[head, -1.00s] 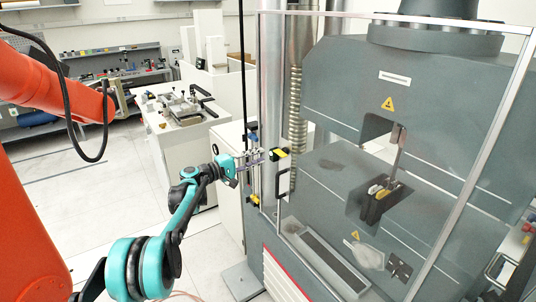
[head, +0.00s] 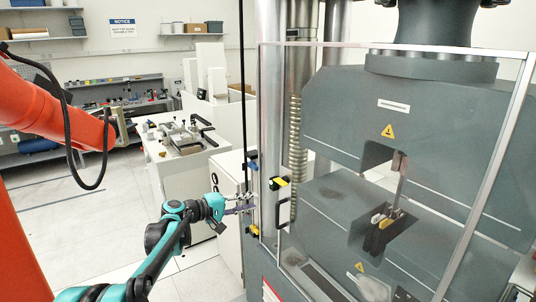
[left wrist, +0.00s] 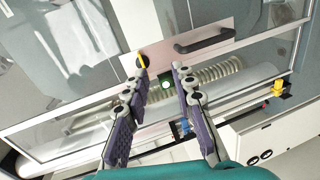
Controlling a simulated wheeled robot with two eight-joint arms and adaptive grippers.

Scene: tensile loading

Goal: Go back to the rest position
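My left gripper (head: 242,203) is in front of the testing machine (head: 330,105), close to its transparent door (head: 400,150). In the left wrist view the gripper (left wrist: 160,78) has its two fingers apart with nothing between them. The door's black handle (head: 283,210) is just right of the gripper in the head view; it also shows beyond the fingertips in the left wrist view (left wrist: 204,40). The door looks shut. A metal specimen (head: 399,180) stands upright in the machine between the jaws. My right gripper is in neither view.
A white bench (head: 178,170) with clamping tools stands behind the arm. An orange robot arm (head: 50,110) fills the left side. Yellow-and-black and blue parts (head: 280,183) sit on the door frame. Bare floor (head: 80,220) lies between the orange arm and the bench.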

